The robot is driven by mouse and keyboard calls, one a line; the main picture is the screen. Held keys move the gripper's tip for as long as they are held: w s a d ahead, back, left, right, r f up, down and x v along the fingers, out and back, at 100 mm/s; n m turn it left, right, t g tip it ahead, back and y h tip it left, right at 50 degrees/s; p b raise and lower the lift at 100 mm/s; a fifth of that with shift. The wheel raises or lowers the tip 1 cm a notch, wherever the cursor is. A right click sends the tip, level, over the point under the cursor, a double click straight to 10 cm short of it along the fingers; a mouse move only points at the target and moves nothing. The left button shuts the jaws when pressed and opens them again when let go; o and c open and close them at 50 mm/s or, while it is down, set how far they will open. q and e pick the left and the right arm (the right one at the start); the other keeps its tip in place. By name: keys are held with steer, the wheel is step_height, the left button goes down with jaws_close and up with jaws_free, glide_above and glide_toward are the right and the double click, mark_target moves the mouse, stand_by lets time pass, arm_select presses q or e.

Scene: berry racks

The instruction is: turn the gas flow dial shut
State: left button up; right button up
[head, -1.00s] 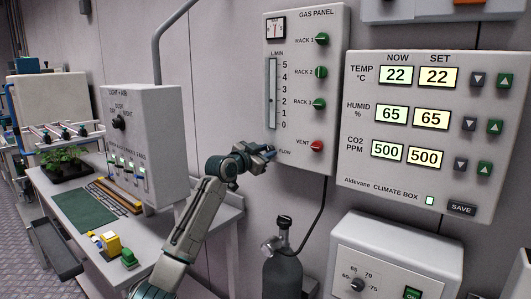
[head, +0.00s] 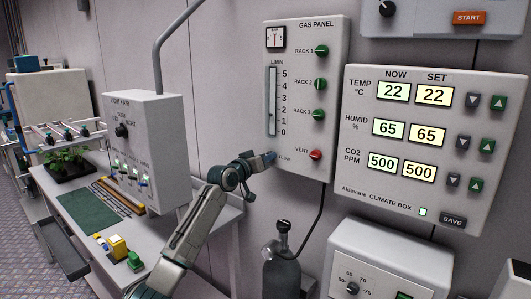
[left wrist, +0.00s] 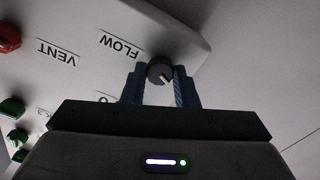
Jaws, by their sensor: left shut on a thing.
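The gas panel (head: 303,95) is a pale box on the wall, with a flow gauge (head: 272,100) above its FLOW label. The flow dial (left wrist: 160,70) is a dark round knob with a light pointer line, beside the FLOW lettering in the left wrist view. My left gripper (head: 268,158) is at the panel's lower left corner and hides the dial in the head view. In the left wrist view its two blue fingers (left wrist: 160,86) are shut on the dial, one on each side. My right gripper is not in view.
The red VENT knob (head: 315,154) and green rack knobs (head: 320,83) are on the same panel, right of my gripper. A gas bottle (head: 283,270) stands below. The climate box (head: 400,200) is to the right, the light and air box (head: 150,120) to the left.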

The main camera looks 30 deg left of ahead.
arm_select(q)
steer(key=shift+n+p, duration=5.85)
steer(key=shift+n, duration=0.85)
steer(key=o, duration=1)
steer(key=s, duration=1)
steer(key=shift+s+a, duration=0.4)
